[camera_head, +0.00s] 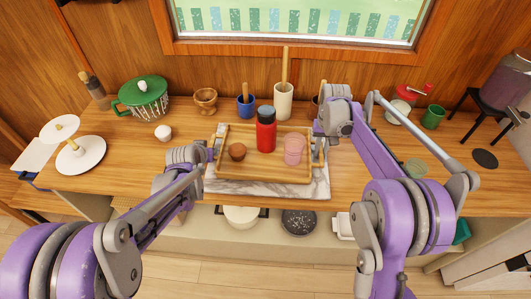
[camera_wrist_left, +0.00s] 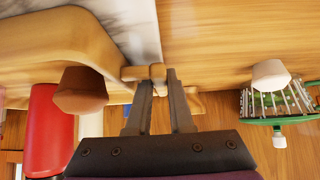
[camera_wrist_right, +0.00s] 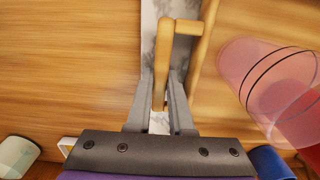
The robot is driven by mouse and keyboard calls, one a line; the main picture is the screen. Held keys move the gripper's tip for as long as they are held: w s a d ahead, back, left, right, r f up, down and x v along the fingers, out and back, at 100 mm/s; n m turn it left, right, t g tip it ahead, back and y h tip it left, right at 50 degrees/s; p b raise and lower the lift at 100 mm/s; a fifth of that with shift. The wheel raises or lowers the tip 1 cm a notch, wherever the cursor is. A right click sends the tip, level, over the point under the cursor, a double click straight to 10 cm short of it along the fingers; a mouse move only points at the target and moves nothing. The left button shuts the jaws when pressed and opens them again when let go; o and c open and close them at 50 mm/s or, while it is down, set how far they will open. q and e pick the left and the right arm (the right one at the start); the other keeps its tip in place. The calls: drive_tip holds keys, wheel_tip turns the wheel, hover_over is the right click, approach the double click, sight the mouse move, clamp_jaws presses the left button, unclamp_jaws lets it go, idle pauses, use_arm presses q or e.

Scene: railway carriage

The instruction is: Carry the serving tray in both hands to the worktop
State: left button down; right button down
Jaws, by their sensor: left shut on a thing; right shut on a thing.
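The wooden serving tray (camera_head: 262,178) is over a marble slab (camera_head: 268,190) on the worktop (camera_head: 347,183); whether they touch is unclear. A red bottle (camera_head: 266,135), a pink cup (camera_head: 293,150) and a small brown bowl (camera_head: 237,151) stand in it, upright. My left gripper (camera_head: 213,150) is shut on the tray's left handle, seen between its fingers in the left wrist view (camera_wrist_left: 157,72). My right gripper (camera_head: 318,143) is shut on the right handle, also between the fingers in the right wrist view (camera_wrist_right: 160,85).
White plates (camera_head: 80,155) are at left. A green cup (camera_head: 433,117) is at right.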

use_arm(q)
drive_tip(key=shift+r, duration=0.1)
use_arm(e)
drive_tip(key=shift+r, duration=0.1)
